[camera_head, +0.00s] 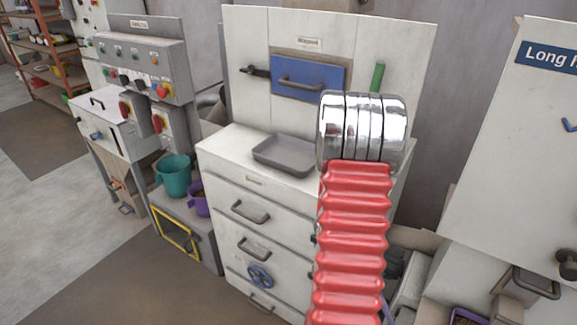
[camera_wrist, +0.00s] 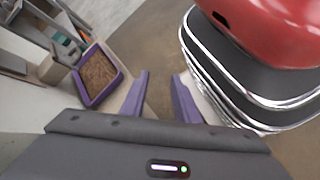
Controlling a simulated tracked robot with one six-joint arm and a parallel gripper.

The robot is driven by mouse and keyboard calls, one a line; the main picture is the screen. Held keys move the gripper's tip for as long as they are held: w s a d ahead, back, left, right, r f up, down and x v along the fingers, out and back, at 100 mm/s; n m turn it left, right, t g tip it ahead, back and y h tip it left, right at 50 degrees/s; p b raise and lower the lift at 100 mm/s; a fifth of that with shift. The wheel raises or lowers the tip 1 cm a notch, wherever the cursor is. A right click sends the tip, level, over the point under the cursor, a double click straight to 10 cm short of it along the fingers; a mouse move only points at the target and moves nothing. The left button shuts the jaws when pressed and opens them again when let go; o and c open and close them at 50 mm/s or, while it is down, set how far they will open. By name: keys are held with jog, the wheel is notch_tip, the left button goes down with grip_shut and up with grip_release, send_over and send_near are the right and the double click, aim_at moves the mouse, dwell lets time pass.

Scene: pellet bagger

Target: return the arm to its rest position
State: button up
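My gripper (camera_wrist: 162,88) shows in the wrist view as two purple fingers. They stand apart with bare floor visible between them, so it is open and empty. In the head view my arm (camera_head: 355,235) rises in front of the white cabinet, a red ribbed sleeve topped by chrome rings. My gripper's fingers cannot be made out in the head view. In the wrist view red and chrome parts of my own body fill the upper right, close to the fingers.
A white cabinet (camera_head: 228,160) with drawers carries a grey tray (camera_head: 285,170) and a blue flap (camera_head: 308,94). A teal bucket (camera_head: 173,177) and purple jug (camera_head: 200,205) stand left. A purple bin of brown pellets (camera_wrist: 82,97) lies left of my fingers. Open floor (camera_head: 110,265) is at lower left.

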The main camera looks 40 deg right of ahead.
jog(key=w+a+r+n+t+h, duration=0.1)
jog(key=w+a+r+n+t, duration=0.1)
jog(key=w+a+r+t, duration=0.6)
jog(key=w+a+r+n+t+h, duration=0.15)
jog(key=w+a+r, duration=0.35)
jog(key=w, duration=0.6)
jog(key=w+a+r+n+t, duration=0.1)
jog(key=a+r+n+t, duration=0.1)
jog(key=a+r, duration=0.5)
jog(key=w+a+r+n+t+y, duration=0.1)
jog(key=a+r+n+t, duration=0.2)
jog(key=a+r, duration=0.3)
jog(key=a+t, duration=0.1)
jog(key=a, duration=0.2)
jog(key=shift+w+r, duration=0.35)
